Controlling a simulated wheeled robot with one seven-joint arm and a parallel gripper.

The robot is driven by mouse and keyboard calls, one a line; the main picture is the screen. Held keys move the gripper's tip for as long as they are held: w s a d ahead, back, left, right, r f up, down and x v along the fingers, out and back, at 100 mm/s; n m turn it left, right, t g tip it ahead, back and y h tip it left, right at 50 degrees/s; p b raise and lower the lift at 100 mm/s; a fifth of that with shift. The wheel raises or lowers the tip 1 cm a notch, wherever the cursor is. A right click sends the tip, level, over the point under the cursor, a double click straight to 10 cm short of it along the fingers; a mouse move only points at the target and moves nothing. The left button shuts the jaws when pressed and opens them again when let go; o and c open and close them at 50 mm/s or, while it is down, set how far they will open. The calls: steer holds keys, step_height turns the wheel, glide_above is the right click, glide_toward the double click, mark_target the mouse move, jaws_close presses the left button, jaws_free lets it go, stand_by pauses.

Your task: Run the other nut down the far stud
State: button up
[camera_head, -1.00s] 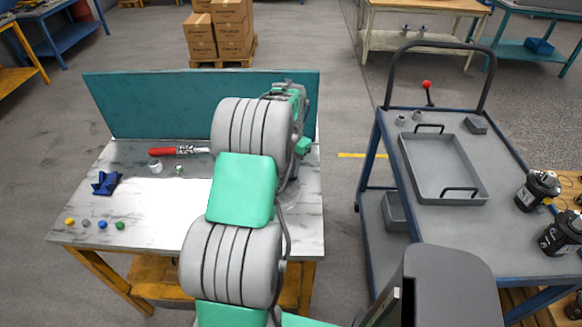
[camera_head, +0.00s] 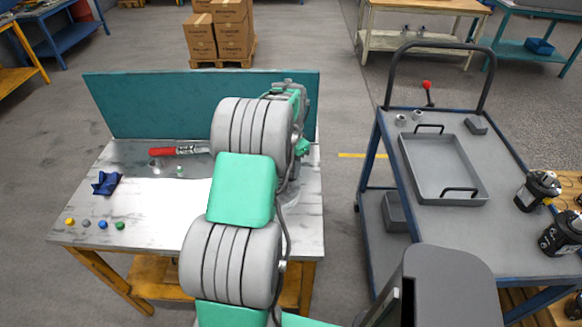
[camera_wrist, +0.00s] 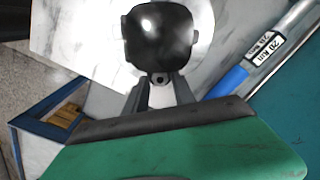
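In the wrist view, the fingers of my gripper (camera_wrist: 160,92) point at a large glossy black rounded part (camera_wrist: 160,38). A small dark ring-shaped piece (camera_wrist: 160,78) shows at the fingertips, against the lower end of the black part. I cannot tell whether it is a nut or whether the fingers clamp it. No stud can be made out. In the head view, my arm covers the right side of the workbench (camera_head: 150,222), hiding the fingertips and work spot. A red-handled wrench (camera_head: 178,151) lies on the bench left of my arm.
A small cup-like piece (camera_head: 157,163), a blue cloth (camera_head: 107,183) and several coloured caps (camera_head: 103,224) lie on the bench. A teal panel (camera_head: 150,105) stands along its back. At right, a cart carries a grey tray (camera_head: 480,193) and black motors (camera_head: 538,189).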

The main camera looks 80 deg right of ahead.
steer(key=shift+r+p, duration=0.95)
steer(key=shift+r, duration=0.75)
steer(key=shift+o, duration=0.6)
steer(key=o, duration=0.4)
steer(key=shift+o, duration=0.2)
steer(key=shift+r+p, duration=1.75)
steer(key=shift+r, duration=1.2)
